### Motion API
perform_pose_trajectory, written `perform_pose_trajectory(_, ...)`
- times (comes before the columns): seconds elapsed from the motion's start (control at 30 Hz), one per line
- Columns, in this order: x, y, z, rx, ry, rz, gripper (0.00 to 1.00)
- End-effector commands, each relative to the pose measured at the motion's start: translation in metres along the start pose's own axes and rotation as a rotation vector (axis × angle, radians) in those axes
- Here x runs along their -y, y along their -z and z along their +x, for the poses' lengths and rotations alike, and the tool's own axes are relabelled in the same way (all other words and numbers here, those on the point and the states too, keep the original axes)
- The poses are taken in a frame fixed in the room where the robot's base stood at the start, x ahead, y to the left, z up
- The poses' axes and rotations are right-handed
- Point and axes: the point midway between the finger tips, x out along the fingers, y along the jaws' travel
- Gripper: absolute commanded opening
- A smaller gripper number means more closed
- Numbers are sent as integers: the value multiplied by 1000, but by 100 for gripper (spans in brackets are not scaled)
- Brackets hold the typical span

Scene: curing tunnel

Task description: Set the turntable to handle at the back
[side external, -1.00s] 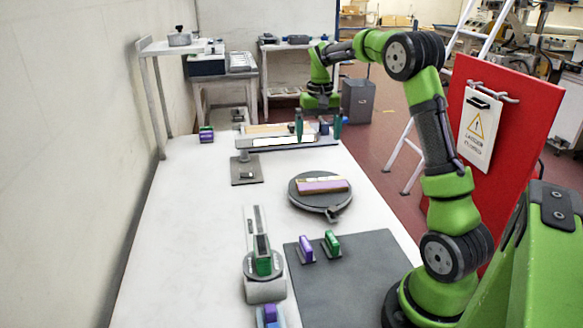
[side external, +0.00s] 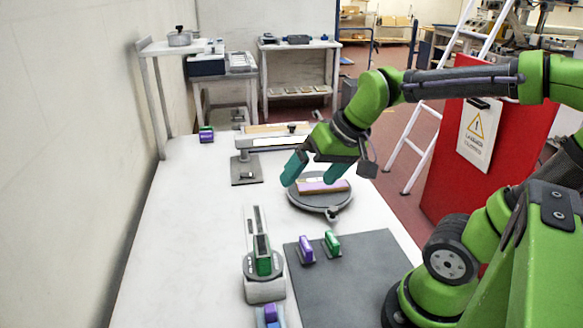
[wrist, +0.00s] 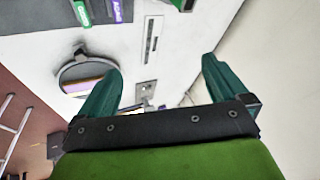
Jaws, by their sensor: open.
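The turntable (side external: 320,203) is a dark round disc on the white bench, with a purple and tan block (side external: 325,187) lying on it. Its short dark handle (side external: 332,214) sticks out on the near side, slightly right of centre in the side view. My gripper (side external: 313,178) is open and empty, its teal fingers apart above the turntable's far side and partly overlapping it. In the wrist view, the turntable (wrist: 86,70) lies left of my gripper (wrist: 160,66), partly hidden by the left finger. The handle (wrist: 79,49) shows at its upper edge there.
A scale-like device (side external: 264,287) stands near left, beside a dark mat (side external: 350,275) with purple (side external: 306,248) and green (side external: 332,243) blocks. A small stand (side external: 246,172) and a long fixture (side external: 275,143) are beyond.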

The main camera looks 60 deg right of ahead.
Motion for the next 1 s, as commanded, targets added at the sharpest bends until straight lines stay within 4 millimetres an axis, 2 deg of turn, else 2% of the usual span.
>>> perform_pose_trajectory(0.03, 6, -15, -5, -21, 32, -30, 100)
perform_pose_trajectory(0.1, 11, -29, -10, -38, 62, -61, 100)
perform_pose_trajectory(0.2, 17, -38, -18, -59, 93, -95, 98)
perform_pose_trajectory(0.27, 20, -38, -22, -72, 104, -105, 89)
perform_pose_trajectory(0.37, 15, -35, -16, -49, 85, -84, 74)
perform_pose_trajectory(0.47, 2, -15, -5, -11, 31, -21, 59)
perform_pose_trajectory(0.5, -6, -5, 0, 13, -1, 9, 56)
perform_pose_trajectory(0.57, -23, 13, 7, 57, -56, 58, 56)
perform_pose_trajectory(0.73, -80, 59, 24, 190, -216, 190, 56)
perform_pose_trajectory(0.9, -130, 86, 29, 300, -343, 280, 56)
perform_pose_trajectory(1.0, -143, 96, 23, 336, -386, 300, 56)
